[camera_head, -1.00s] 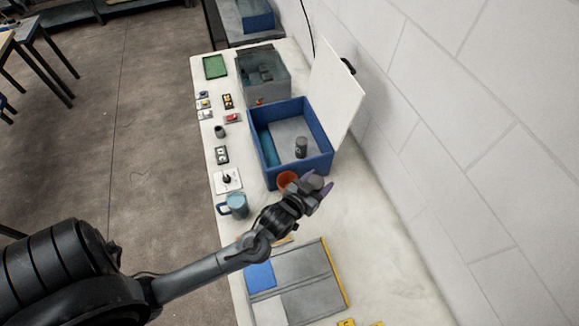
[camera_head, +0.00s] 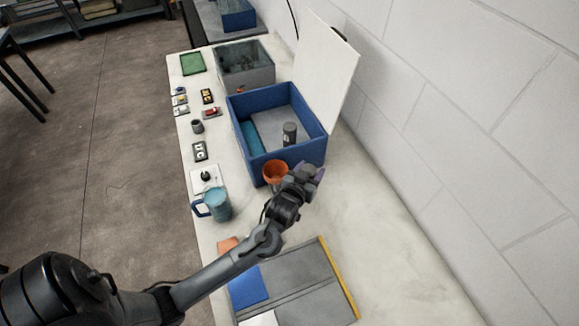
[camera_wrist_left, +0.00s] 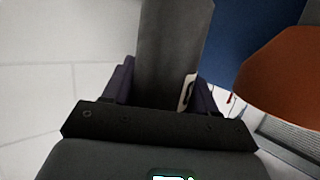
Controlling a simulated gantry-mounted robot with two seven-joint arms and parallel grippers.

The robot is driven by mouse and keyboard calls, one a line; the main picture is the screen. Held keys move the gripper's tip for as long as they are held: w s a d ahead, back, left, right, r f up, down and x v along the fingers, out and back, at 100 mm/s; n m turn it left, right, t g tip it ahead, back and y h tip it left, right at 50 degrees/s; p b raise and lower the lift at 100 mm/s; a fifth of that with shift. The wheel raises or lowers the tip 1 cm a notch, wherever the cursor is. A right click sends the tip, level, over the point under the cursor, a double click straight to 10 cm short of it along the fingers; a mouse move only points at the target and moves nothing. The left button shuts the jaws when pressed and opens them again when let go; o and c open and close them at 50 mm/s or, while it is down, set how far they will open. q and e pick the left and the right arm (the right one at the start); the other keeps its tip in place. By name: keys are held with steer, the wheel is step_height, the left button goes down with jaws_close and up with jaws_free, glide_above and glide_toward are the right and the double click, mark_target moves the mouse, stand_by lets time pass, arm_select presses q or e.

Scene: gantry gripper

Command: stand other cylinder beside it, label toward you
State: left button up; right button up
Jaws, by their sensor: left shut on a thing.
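One dark grey cylinder (camera_head: 289,133) stands upright inside the open blue box (camera_head: 243,162), near its front right part, with a pale label patch showing. My left gripper (camera_head: 308,174) is just outside the box's near wall, beside the orange cup. It is shut on the other cylinder, which shows dark grey between the purple fingers in the left wrist view (camera_wrist_left: 172,45). A pale label edge shows on that cylinder's right side there. In the head view the gripper mostly hides the held cylinder. My right gripper is not in view.
The orange cup (camera_head: 275,169) stands against the box's near wall. A blue mug (camera_head: 215,204) is to the left, and a grey tray (camera_head: 310,284) lies nearer. The table right of my gripper is clear.

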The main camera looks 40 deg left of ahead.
arm_select(q)
steer(key=shift+f+b, duration=0.7)
steer(key=shift+f, duration=3.6)
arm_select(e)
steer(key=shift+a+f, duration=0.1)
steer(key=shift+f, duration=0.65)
arm_select(q)
steer(key=o, duration=1.4)
steer(key=shift+f, duration=0.2)
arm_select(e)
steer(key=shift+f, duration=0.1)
arm_select(q)
steer(key=shift+r, duration=0.1)
